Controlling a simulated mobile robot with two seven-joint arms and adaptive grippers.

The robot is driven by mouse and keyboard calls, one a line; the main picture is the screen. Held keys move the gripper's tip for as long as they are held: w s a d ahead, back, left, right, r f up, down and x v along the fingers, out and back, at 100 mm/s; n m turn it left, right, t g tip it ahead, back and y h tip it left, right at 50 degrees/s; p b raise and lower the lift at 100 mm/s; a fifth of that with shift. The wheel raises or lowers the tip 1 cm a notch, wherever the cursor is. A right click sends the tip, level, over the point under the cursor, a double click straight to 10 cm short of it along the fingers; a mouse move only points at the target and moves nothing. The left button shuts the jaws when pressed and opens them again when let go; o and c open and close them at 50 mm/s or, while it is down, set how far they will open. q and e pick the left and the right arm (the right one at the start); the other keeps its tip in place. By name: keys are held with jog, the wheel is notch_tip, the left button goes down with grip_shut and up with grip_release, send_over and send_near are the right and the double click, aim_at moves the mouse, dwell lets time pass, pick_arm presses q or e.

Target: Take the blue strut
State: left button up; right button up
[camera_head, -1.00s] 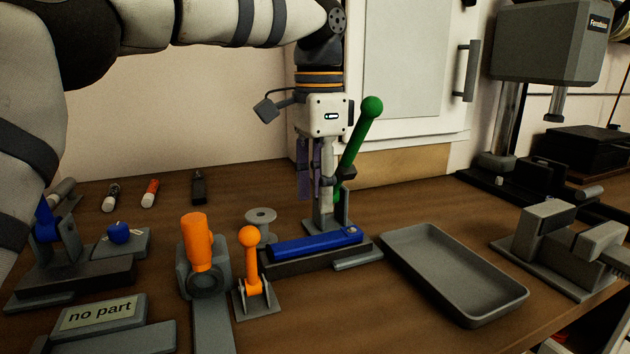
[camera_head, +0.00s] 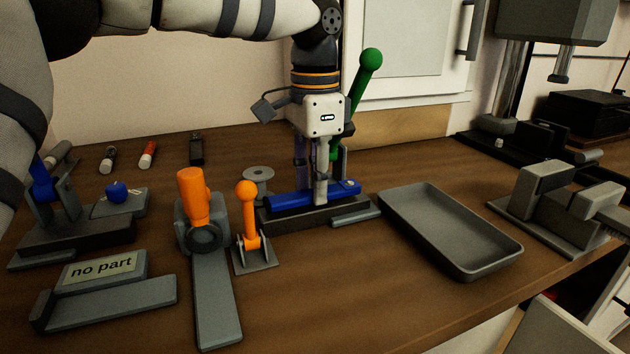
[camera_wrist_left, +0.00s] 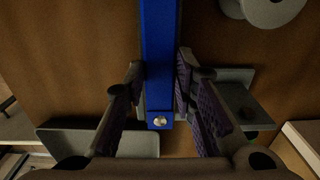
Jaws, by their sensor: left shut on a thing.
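The blue strut (camera_head: 291,200) is a long flat bar lying in a dark grey holder (camera_head: 290,222) on the bench. It also shows in the left wrist view (camera_wrist_left: 159,60), running between the fingers, with a round metal pin near its end. My left gripper (camera_head: 314,197) points straight down over the strut, to the right of its middle. Its fingers are shut on the strut, one on each long side. Whether the strut is lifted at all cannot be told. My right gripper is not in view.
A green-knobbed lever (camera_head: 365,80) stands close behind the gripper. An orange lever (camera_head: 249,215) and an orange cylinder (camera_head: 192,193) stand left of the holder. An empty grey tray (camera_head: 450,235) lies right of it, then a vise (camera_head: 550,205). A "no part" sign (camera_head: 101,268) is front left.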

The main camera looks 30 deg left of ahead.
pick_arm(q)
jog(key=shift+r, duration=2.3)
